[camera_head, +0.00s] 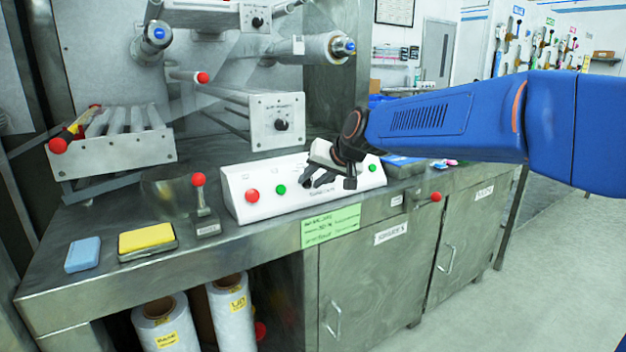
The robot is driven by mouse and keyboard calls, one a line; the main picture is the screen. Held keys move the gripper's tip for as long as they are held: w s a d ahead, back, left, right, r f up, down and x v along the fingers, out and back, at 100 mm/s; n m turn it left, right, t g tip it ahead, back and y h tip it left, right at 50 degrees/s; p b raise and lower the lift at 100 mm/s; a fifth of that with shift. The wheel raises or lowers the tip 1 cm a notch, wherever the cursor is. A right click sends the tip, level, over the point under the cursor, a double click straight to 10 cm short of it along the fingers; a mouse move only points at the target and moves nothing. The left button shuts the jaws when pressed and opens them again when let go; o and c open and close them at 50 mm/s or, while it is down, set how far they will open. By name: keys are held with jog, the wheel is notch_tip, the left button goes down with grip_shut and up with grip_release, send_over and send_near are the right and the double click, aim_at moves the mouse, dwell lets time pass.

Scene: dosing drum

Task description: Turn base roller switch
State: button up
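A white sloped control box (300,205) stands on the steel counter, with a red button (252,195) and a green button (281,189) on its left part and another green button (372,168) at its right end. My gripper (331,183) is over the middle of this box, close to its front face. It hides that part of the panel, so any switch there cannot be made out. Dark finger parts show low against the panel; whether they touch or hold anything is unclear. A dark knob (282,125) sits on the grey roller unit behind, and another knob (257,22) is higher up.
A red-topped lever (199,192) stands left of the box. A yellow sponge (146,238) and a blue block (83,254) lie on the counter (240,242) at left. A red-knobbed lever (436,197) juts from the front edge. Film rolls (232,315) stand below.

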jog(key=shift+c, duration=0.3)
jog(key=c, duration=0.6)
jog(key=n, duration=0.5)
jog(key=shift+a+n+h, duration=0.1)
jog(key=shift+n+h, duration=0.2)
jog(key=shift+h, duration=0.1)
jog(key=n, duration=0.5)
jog(key=shift+s+n+t, duration=0.15)
jog(key=shift+n+t, duration=0.15)
jog(key=shift+t, duration=0.1)
jog(key=o, duration=0.7)
jog(key=shift+c, duration=0.2)
